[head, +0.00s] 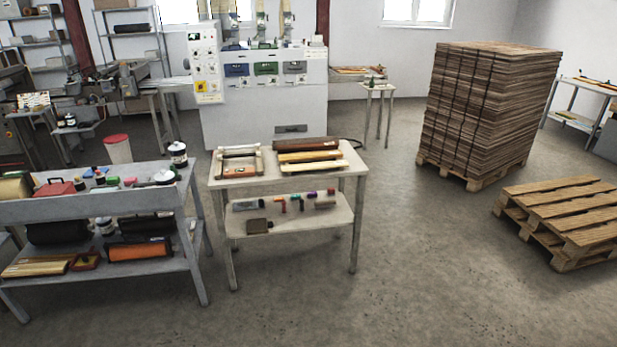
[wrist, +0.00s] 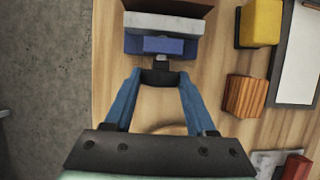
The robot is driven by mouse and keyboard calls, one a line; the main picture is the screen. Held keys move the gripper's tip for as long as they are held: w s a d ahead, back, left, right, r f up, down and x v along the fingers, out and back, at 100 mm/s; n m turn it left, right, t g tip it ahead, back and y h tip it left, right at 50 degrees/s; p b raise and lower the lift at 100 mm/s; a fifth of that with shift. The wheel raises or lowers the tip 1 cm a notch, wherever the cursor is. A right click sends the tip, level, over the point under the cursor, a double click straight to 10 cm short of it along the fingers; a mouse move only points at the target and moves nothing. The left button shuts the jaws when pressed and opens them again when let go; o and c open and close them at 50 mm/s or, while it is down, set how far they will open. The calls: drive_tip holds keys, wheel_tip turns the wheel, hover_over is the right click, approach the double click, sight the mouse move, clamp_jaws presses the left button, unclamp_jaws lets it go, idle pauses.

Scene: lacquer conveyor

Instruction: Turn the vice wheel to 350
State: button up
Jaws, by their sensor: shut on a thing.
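In the wrist view, a blue vice (wrist: 146,46) with a pale grey block (wrist: 150,22) across it sits at the top of a wooden bench top. A dark part that looks like the vice wheel (wrist: 160,79) projects from its near side. My gripper (wrist: 160,76) has its two blue fingers on either side of this dark part and is shut on it. No scale or number can be read on the wheel. I cannot make out the vice, and my gripper does not show, in the head view.
Right of the vice on the bench lie a yellow block (wrist: 262,22), a brown wooden block (wrist: 246,96), a white sheet (wrist: 299,55) and a red block (wrist: 296,167). Grey floor (wrist: 45,80) lies to the left. The head view shows a work table (head: 225,182) and a pallet (head: 565,215).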

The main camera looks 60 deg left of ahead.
drive_tip(key=shift+c, duration=0.6)
drive_tip(key=shift+d, duration=0.1)
